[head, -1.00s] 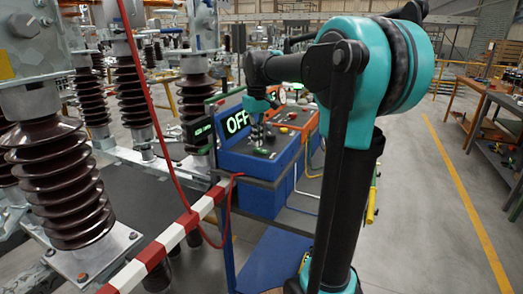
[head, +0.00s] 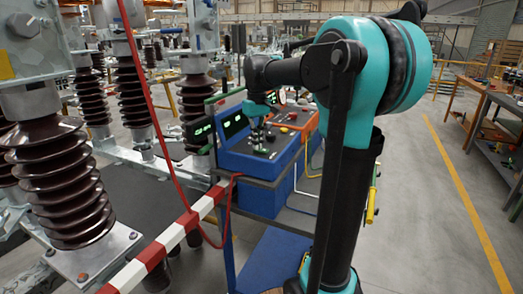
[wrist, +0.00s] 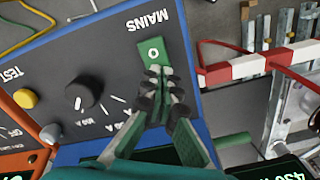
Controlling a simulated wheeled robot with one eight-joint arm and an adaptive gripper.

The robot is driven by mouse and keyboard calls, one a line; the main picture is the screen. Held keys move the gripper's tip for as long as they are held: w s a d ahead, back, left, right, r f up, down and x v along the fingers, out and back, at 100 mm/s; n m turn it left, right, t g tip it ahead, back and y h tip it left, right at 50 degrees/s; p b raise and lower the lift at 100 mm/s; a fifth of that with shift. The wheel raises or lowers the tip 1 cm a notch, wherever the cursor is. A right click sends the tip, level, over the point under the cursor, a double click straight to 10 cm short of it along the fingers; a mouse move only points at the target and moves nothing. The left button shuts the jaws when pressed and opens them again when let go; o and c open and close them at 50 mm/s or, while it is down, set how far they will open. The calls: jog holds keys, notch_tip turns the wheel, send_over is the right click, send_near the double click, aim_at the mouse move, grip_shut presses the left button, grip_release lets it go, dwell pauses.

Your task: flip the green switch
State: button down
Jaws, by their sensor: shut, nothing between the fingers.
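The green switch (wrist: 153,51) is a green plate with a small round mark, next to the word MAINS on the dark panel (wrist: 115,52), seen in the wrist view. My gripper (wrist: 165,80) is shut and empty, its dark fingertips at the near edge of the plate and covering part of it. I cannot tell whether they touch the switch. In the head view my gripper (head: 258,146) points down over the blue console (head: 237,163). The switch cannot be made out there.
A red-and-white barrier (head: 160,247) and a red cable (head: 160,130) run left of the console. Displays (head: 234,123) stand at its back.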

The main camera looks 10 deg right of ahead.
jog(key=shift+r, duration=3.5)
